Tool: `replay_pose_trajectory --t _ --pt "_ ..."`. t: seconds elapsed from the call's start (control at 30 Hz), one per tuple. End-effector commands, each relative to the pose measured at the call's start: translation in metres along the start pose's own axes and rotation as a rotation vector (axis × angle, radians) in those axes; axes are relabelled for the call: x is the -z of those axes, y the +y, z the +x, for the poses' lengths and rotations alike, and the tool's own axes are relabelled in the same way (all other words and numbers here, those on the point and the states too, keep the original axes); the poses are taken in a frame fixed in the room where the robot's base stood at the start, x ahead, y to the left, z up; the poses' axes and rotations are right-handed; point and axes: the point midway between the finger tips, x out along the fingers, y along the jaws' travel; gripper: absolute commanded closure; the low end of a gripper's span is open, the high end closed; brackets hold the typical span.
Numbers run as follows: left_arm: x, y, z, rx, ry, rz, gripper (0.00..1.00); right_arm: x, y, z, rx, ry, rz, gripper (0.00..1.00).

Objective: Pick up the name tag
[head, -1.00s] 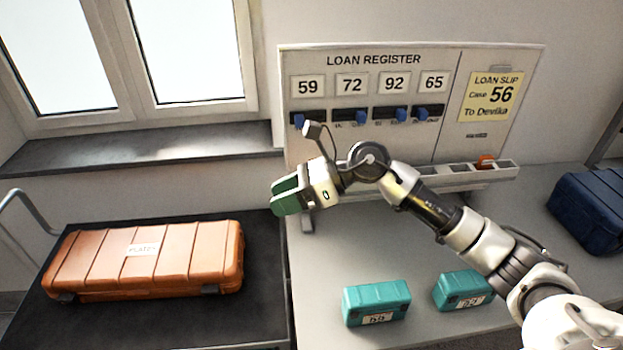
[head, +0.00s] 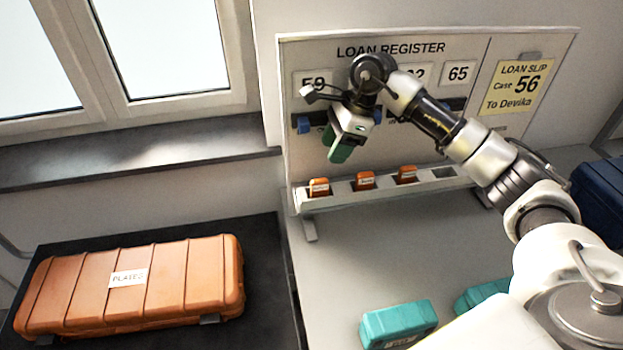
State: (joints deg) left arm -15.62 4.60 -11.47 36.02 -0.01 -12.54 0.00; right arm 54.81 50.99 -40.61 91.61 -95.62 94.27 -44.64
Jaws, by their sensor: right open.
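Three orange name tags with white labels stand in the slots of a pale rack (head: 330,204) below the loan register board: a left tag (head: 319,187), a middle tag (head: 365,180) and a right tag (head: 406,174). Their lettering is too small to read. The rack's rightmost slot shows no tag. My right gripper (head: 340,153), with green fingers, is open and empty. It points down in front of the board, appearing above the gap between the left and middle tags, touching neither. My left gripper is not in view.
The loan register board (head: 300,150) stands behind the rack, its middle numbers partly hidden by my right arm. A yellow loan slip (head: 516,87) reads Case 56, To Devika. Teal cases (head: 398,322), a navy case (head: 597,195) and an orange PLATES case (head: 130,285) stand around.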

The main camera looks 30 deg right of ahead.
Motion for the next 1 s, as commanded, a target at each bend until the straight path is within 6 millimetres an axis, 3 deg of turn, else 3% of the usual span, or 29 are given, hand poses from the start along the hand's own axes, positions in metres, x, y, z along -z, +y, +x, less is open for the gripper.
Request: replay_pose_trajectory --t 0.2,0.37,0.6,0.7,1.0 --pt "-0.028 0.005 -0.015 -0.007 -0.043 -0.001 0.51 -0.002 0.001 0.034 -0.005 -0.002 0.0 0.53" --pt "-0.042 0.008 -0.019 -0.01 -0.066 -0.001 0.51 -0.001 0.001 0.047 -0.003 -0.002 0.0 0.53" --pt "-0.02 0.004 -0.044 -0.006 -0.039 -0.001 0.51 -0.005 0.002 0.075 -0.007 -0.003 0.001 0.53" --pt "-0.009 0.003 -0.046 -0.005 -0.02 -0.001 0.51 -0.004 0.001 0.09 -0.004 -0.004 0.0 0.53" --pt "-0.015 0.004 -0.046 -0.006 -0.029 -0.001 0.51 -0.002 0.001 0.1 -0.001 -0.003 -0.001 0.53"
